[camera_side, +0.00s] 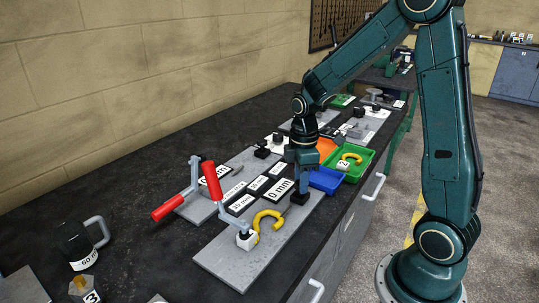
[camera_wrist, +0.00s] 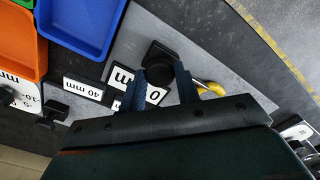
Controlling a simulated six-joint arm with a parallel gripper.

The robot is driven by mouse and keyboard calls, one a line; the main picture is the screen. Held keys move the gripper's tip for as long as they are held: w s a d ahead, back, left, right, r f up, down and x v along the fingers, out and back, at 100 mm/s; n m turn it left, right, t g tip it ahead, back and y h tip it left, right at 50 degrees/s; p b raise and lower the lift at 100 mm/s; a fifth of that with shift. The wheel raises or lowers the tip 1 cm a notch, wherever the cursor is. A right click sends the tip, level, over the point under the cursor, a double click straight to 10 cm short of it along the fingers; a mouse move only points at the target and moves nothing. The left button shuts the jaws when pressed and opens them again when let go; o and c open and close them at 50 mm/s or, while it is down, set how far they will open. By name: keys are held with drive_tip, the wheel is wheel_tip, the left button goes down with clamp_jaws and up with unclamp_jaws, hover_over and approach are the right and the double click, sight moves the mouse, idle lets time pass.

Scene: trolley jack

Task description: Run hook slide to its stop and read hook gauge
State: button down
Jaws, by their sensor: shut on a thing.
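My gripper (camera_side: 300,182) points down at the right end of a grey plate (camera_side: 222,262). It is shut on a black block (camera_side: 299,198) there, beside the "0 mm" label (camera_side: 281,192). In the wrist view my gripper's fingers (camera_wrist: 160,80) stand on either side of this block (camera_wrist: 158,56), partly covering it and the "0" label (camera_wrist: 153,95). A yellow hook (camera_side: 268,217) lies on the plate, left of my gripper. Whether the block meets a stop is hidden.
Blue (camera_side: 325,180) and green (camera_side: 363,164) trays stand close to the right of my gripper; the green one holds another yellow hook. A second red-handled crank (camera_side: 168,207) stands to the left. Several size labels lie behind the plate.

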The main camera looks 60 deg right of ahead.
drive_tip(key=shift+a, duration=0.25)
drive_tip(key=c, duration=1)
unclamp_jaws()
drive_tip(key=shift+d+r, duration=0.1)
drive_tip(key=shift+r, duration=0.65)
wheel_tip(320, 180, up, 12)
drive_tip(key=shift+r, duration=0.15)
idle(0.3)
